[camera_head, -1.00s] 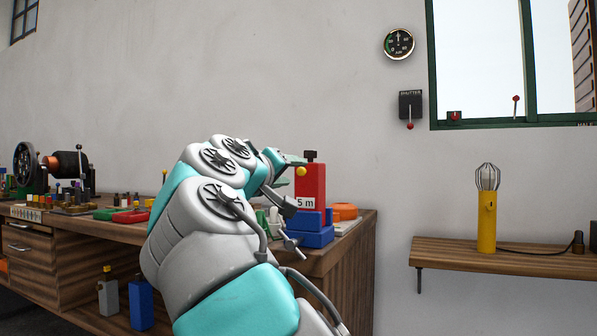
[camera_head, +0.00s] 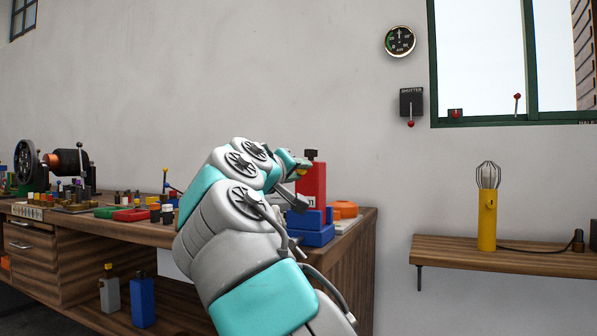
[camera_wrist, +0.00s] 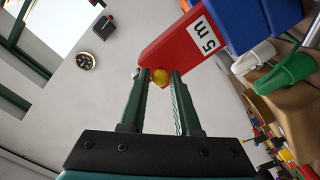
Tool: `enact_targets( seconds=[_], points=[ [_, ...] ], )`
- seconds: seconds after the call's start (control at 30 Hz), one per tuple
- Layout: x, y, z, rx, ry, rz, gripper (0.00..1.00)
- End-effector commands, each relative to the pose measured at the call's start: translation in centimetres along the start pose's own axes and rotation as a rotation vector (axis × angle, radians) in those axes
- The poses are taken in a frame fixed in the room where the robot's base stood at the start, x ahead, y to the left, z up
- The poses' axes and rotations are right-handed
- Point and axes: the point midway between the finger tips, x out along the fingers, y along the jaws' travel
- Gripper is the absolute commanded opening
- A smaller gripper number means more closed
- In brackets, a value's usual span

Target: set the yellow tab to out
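A red block marked "5 m" (camera_head: 312,186) stands on the blue base at the right end of the workbench, with a dark knob on top. The yellow tab (camera_wrist: 160,77) is a small round knob on the red block's near end in the wrist view. In the head view the yellow tab (camera_head: 304,170) is partly covered by my gripper (camera_head: 301,164). My gripper (camera_wrist: 159,75) is open, with its two green fingers on either side of the yellow tab near their tips. Gaps appear between tab and fingers; I cannot tell whether it lies fully between them.
White and green clips (camera_wrist: 285,80) lie close by in the wrist view. A wall shelf (camera_head: 455,253) holds a yellow lamp (camera_head: 487,220). The wall between bench and shelf is clear.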

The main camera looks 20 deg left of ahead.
Motion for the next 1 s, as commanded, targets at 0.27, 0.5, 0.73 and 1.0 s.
enact_targets(
  seconds=[0.27,0.5,0.73,1.0],
  points=[
    [0.0,-0.02,0.0,0.0,0.0,0.0,0.0],
    [0.0,-0.04,0.01,0.0,0.0,0.0,0.0],
    [0.01,-0.05,0.01,0.0,0.0,-0.001,0.0],
    [0.0,-0.06,0.01,0.0,0.0,-0.001,0.0]
  ],
)
